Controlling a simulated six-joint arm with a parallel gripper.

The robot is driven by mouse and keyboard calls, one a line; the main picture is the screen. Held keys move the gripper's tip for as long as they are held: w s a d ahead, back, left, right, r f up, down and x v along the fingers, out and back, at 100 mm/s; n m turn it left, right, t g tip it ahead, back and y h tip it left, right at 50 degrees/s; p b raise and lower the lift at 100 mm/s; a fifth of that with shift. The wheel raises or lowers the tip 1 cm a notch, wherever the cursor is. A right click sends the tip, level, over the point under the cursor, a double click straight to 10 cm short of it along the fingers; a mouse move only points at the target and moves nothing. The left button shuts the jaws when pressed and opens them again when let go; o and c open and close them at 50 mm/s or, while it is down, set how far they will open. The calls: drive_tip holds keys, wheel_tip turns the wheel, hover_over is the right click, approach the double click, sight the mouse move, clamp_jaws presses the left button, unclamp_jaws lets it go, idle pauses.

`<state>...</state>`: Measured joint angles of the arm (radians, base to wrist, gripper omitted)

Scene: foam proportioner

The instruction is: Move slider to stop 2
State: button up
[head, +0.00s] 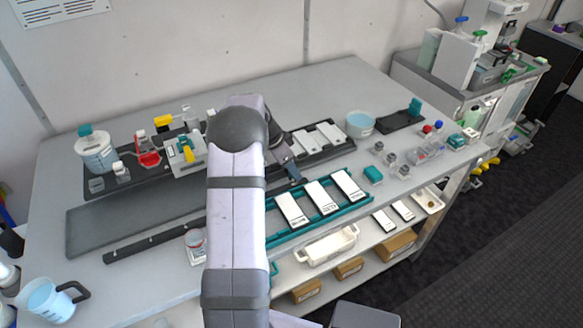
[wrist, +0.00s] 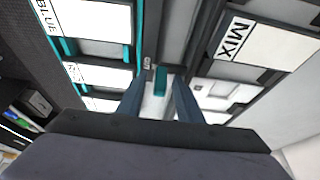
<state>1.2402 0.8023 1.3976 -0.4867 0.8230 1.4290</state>
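A long dark rail (head: 150,243) with small pale marks lies along the front left of the bench. Its right part is hidden behind my arm, and I cannot clearly make out a slider on it. My gripper (head: 294,178) is above the bench between the teal card tray (head: 318,220) and the dark rear tray (head: 343,149). In the wrist view my gripper (wrist: 160,84) has its two fingers apart. A small teal block (wrist: 160,80) shows in the gap between them; I cannot tell whether it is the slider, and no contact is visible.
White labelled plates, one reading BLUE (wrist: 95,20), sit in the teal tray. A plate reading MIX (wrist: 265,40) is on the other side. A blue-filled bowl (head: 360,123) and small clear containers (head: 390,158) stand to the right. A grey flat panel (head: 130,215) lies behind the rail.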

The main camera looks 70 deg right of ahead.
clamp_jaws()
drive_tip(key=shift+w+a+f+b, duration=0.1)
drive_tip(key=shift+w+a+b, duration=0.15)
drive_tip(key=shift+b, duration=0.1)
drive_tip(key=w+a+b, duration=0.6)
drive_tip(key=w+a, duration=0.1)
drive_tip(key=shift+w+a, duration=0.2)
drive_tip(key=shift+o, duration=0.4)
unclamp_jaws()
drive_tip(key=shift+r, duration=0.2)
drive_tip(key=b+v, duration=0.1)
drive_tip(key=v, duration=0.6)
drive_tip(key=shift+b, duration=0.35)
drive_tip(key=shift+r, duration=0.1)
